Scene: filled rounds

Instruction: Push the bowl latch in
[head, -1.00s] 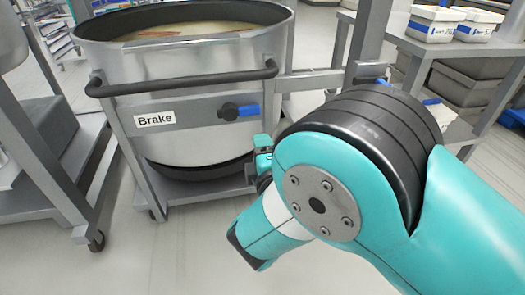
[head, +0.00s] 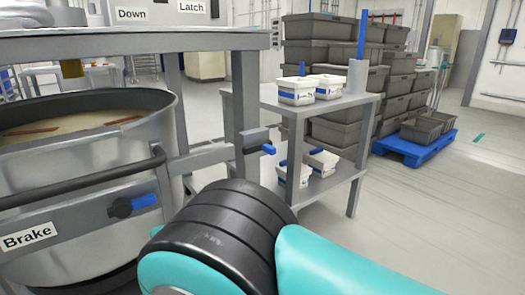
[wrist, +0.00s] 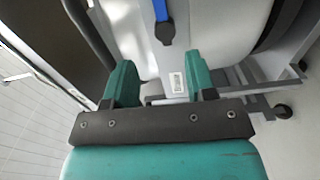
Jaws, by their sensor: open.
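The likely bowl latch is a grey block with a blue-tipped handle (head: 268,149) on the post right of the steel bowl (head: 80,210). The blue tip sticks out to the right of the block. A separate blue lever (head: 145,201) sits on the bowl cart beside the "Brake" label (head: 27,237). My gripper (wrist: 162,78) is open, with nothing between its teal fingers in the wrist view. A blue handle on a dark knob (wrist: 164,31), probably the brake lever, lies beyond the fingertips. The head view hides my gripper behind my arm.
A grey post (head: 243,105) stands beside the bowl under a panel with "Down" and "Latch" labels (head: 179,7). A metal rack (head: 350,180) with white tubs stands behind. Stacked grey crates (head: 340,85) are farther back.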

